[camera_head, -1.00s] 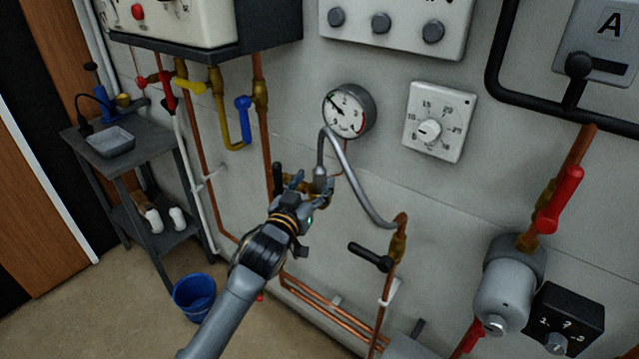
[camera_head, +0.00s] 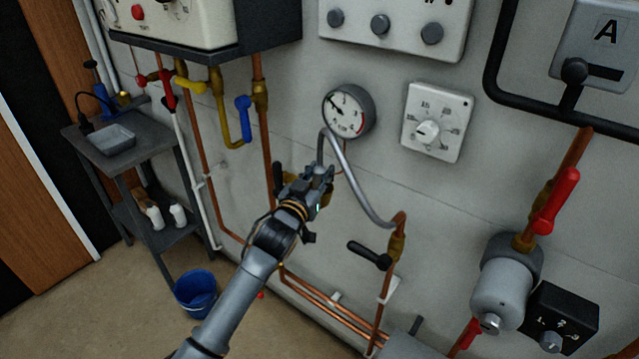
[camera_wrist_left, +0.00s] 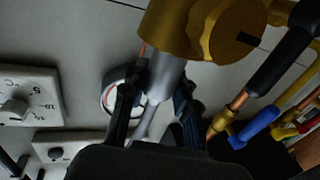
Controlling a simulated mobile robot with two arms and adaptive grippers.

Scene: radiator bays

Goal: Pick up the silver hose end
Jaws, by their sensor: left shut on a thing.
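The silver hose (camera_head: 352,172) arches up from a brass fitting on a copper pipe at the right and comes down at its left end into my left gripper (camera_head: 318,180). In the left wrist view the silver hose end (camera_wrist_left: 163,80) lies between the two fingers of my left gripper (camera_wrist_left: 155,105), which is shut on it. There the hose end meets or lies right beside a large brass valve body (camera_wrist_left: 190,28); I cannot tell whether they are joined. In the head view the fingers hide the hose end. My right gripper is not in view.
A pressure gauge (camera_head: 348,111) is just above the hose and a dial plate (camera_head: 437,122) is to its right. A black-handled valve (camera_head: 370,256) sits below right. A grey trolley (camera_head: 150,150) and a blue bucket (camera_head: 195,294) stand at the left.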

